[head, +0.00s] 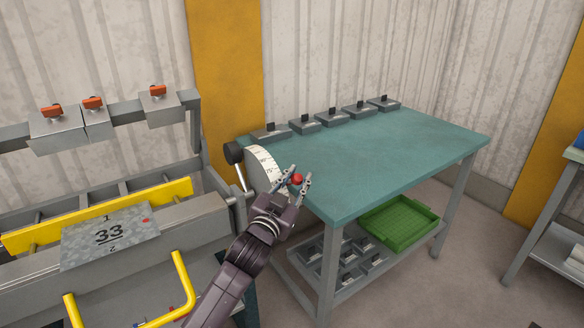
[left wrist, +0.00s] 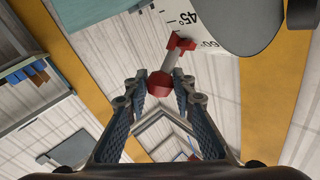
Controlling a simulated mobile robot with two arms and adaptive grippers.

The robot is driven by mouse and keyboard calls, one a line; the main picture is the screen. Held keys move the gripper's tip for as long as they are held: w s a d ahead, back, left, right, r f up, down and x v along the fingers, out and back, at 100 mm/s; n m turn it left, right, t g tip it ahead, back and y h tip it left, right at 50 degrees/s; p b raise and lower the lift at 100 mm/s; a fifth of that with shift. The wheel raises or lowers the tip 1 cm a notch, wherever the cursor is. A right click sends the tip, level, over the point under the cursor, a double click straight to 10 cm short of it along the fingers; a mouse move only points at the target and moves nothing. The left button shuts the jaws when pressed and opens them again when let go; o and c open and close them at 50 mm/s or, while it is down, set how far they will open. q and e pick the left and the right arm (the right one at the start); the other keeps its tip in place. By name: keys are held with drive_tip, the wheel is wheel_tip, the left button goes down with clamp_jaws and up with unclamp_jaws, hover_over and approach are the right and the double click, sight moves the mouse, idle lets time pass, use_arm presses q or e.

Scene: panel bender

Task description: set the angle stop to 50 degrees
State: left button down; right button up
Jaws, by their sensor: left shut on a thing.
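The angle stop's white scale (head: 264,163) is a curved plate at the right end of the bender; it also shows in the left wrist view (left wrist: 220,50), with 45° and 60° printed on it. A red pointer (left wrist: 181,42) on a grey rod lies at the scale's edge, beside the stretch between the 45° and 60° marks; its exact degree cannot be read. The rod ends in a red knob (left wrist: 160,85), seen in the head view (head: 297,179) as a red ball. My left gripper (head: 299,176) is shut on this knob, with a finger on either side. My right gripper is out of view.
The bender with its yellow bar (head: 100,213) and a metal sheet marked 33 (head: 110,238) is at left. A black ball on a lever (head: 234,152) stands beside the scale. The teal table (head: 400,150) is close on the right, mostly clear, with several grey blocks along its back.

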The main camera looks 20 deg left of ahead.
use_arm(q)
drive_tip(key=shift+s+d+f, duration=0.2)
drive_tip(key=shift+d+f, duration=0.1)
drive_tip(key=shift+f, duration=0.3)
drive_tip(key=shift+s+d+f, duration=0.2)
drive_tip(key=shift+d+f, duration=0.05)
drive_tip(key=shift+f, duration=0.35)
drive_tip(key=c, duration=1.6)
unclamp_jaws()
drive_tip(key=shift+r, duration=0.1)
drive_tip(key=s, duration=0.8)
drive_tip(key=s+a, duration=0.1)
drive_tip(key=s, duration=0.3)
drive_tip(key=shift+f, duration=0.4)
